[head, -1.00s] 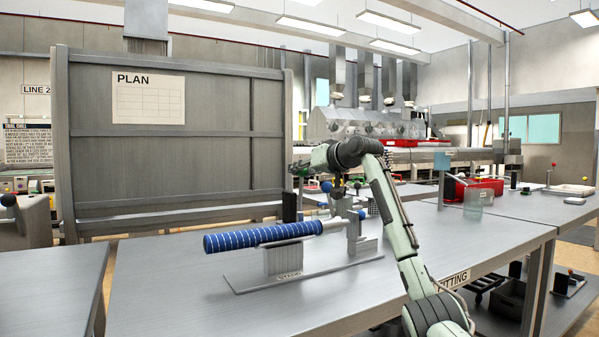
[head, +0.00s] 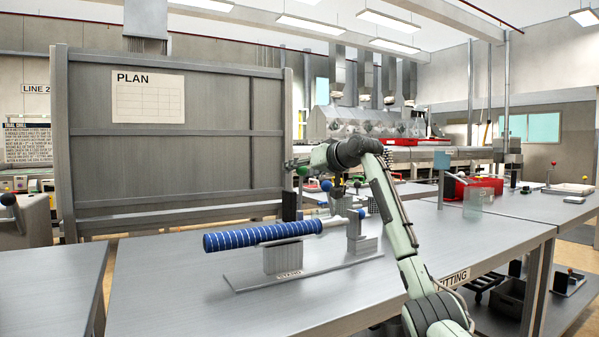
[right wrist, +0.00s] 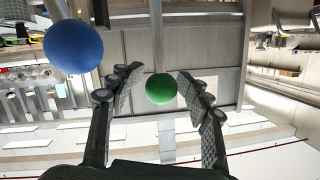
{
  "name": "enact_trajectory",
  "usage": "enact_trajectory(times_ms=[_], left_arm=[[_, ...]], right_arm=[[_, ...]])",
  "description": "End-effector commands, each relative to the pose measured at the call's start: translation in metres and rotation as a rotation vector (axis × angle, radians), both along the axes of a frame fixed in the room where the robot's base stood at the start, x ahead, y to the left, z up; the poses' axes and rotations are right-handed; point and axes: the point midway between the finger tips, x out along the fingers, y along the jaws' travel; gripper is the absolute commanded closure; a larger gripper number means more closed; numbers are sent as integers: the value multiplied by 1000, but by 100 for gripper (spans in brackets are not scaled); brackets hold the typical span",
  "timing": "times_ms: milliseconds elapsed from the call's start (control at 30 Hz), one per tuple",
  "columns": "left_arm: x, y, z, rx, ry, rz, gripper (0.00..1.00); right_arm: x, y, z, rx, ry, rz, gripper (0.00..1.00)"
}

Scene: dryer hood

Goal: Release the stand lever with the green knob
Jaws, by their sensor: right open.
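The green knob (right wrist: 161,88) is a round ball on a pale upright rod. In the right wrist view it lies between the fingertips of my right gripper (right wrist: 158,78), with visible gaps on both sides. My right gripper is open and empty. In the head view the green knob (head: 302,170) shows just below the dark right gripper (head: 296,163), behind the stand (head: 300,272). The stand bears a blue striped roll (head: 258,237) on a metal tube. Whether the lever is locked cannot be told. My left gripper is not in view.
A blue ball knob (right wrist: 73,46) is close beside the left finger in the right wrist view. Another blue knob (head: 362,214) is at the stand's right end. A black block (head: 289,206) stands behind the roll. The table front (head: 180,300) is clear.

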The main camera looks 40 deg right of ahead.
Motion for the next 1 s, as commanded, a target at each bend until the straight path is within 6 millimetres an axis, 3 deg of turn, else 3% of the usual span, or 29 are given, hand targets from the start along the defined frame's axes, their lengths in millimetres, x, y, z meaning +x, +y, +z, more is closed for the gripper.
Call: enact_trajectory(times_ms=[233,700,1000], left_arm=[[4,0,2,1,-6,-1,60],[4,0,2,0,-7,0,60],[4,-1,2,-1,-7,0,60]], right_arm=[[-17,1,5,-3,-2,-2,53],[-104,11,28,-1,1,-2,53],[-116,13,31,0,1,0,53]])
